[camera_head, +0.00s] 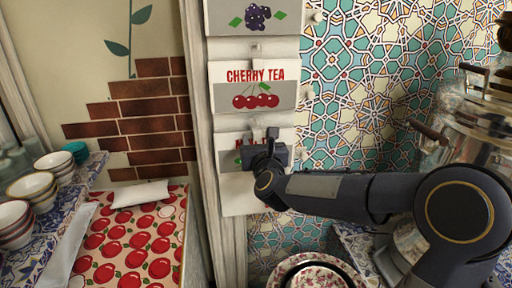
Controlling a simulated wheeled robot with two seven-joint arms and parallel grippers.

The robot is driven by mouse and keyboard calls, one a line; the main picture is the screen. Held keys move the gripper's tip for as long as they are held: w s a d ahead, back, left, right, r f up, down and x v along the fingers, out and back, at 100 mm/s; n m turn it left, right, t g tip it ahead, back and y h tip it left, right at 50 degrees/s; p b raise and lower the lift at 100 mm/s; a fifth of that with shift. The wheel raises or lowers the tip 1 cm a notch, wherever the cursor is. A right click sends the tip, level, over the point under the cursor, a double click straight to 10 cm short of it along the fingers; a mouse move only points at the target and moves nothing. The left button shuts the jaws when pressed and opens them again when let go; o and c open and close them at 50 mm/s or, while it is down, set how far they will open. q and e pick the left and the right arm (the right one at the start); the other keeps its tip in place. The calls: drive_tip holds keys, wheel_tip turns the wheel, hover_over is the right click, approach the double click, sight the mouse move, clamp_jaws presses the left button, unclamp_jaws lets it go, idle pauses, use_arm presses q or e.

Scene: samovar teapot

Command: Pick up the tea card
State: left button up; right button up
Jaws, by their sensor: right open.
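Several tea cards hang in a column on the wall. The card in the middle reads "CHERRY TEA" (255,86) and shows red cherries. Above it is a card with dark berries (257,17), cut off by the top edge. A lower card (228,141) has red lettering mostly hidden behind my right gripper. My right gripper (268,140) is open in front of this lower card, pointing up and toward the wall. I cannot tell whether it touches the card. My left gripper is not in view.
A metal samovar (470,120) stands at the right, partly behind my right arm. A floral plate (318,272) is at the bottom. Stacked bowls (30,185) stand on a tiled counter at the left. An apple-print cloth (130,245) lies at the lower left.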

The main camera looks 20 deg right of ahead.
drive_tip(key=shift+c, duration=0.5)
clamp_jaws()
drive_tip(key=shift+r, duration=0.15)
